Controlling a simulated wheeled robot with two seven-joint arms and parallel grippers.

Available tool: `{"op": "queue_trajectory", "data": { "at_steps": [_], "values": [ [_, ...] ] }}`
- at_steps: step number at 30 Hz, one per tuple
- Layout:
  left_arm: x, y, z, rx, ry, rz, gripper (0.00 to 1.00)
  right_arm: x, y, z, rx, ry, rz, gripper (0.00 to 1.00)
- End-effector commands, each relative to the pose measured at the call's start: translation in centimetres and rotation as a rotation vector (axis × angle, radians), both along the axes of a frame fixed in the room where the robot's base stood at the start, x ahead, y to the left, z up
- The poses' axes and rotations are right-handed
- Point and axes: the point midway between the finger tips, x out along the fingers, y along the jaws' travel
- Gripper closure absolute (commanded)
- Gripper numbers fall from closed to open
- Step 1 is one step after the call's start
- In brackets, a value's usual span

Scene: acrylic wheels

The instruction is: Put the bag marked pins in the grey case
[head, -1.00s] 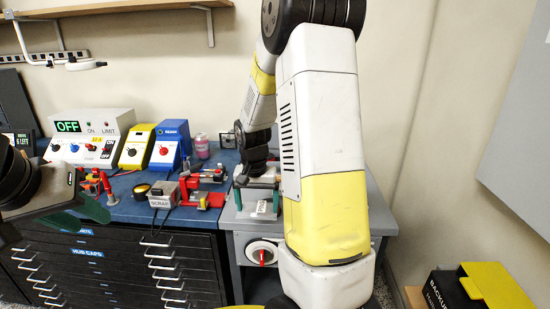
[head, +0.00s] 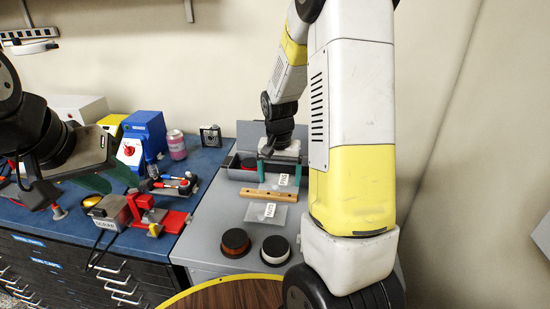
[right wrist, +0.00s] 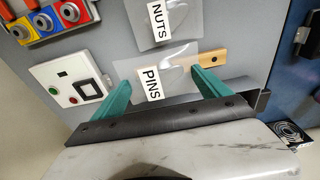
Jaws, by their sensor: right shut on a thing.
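The clear bag marked PINS (head: 283,181) is between the teal fingers of my right gripper (head: 280,173), which is shut on it. In the right wrist view, the PINS bag (right wrist: 176,76) spans the gap between both fingertips (right wrist: 163,86). The grey case (head: 238,173) stands open at the back of the grey worktop, its lid raised behind. My right gripper is in front of the case's right part and hides some of it. My left gripper (head: 108,181) is at the left above the blue bench, largely hidden by its own wrist; its opening is unclear.
A wooden strip (head: 268,194) lies in front of the PINS bag, with a bag marked NUTS (head: 266,213) before it. Two round dishes (head: 235,242) (head: 275,249) stand nearer. A red clamp (head: 158,218) and a pink bottle (head: 176,145) are on the blue bench.

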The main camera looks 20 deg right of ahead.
Motion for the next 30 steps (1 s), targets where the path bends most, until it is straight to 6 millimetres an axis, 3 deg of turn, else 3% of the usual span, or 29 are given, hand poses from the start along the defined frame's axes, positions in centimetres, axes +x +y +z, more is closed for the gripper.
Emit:
{"op": "queue_trajectory", "data": {
  "at_steps": [15, 25, 30],
  "values": [
    [0.0, 0.0, 0.0, 0.000, 0.000, 0.000, 0.64, 8.9, -8.9, -1.3, 0.000, 0.000, -0.004, 0.58],
    [0.0, 0.0, 0.0, 0.000, 0.000, 0.000, 0.64, 11.0, -11.0, -1.5, 0.000, -0.001, -0.001, 0.58],
    [0.0, 0.0, 0.0, 0.000, 0.000, 0.000, 0.64, 10.9, -10.9, -4.2, 0.001, 0.004, 0.000, 0.58]
  ]
}}
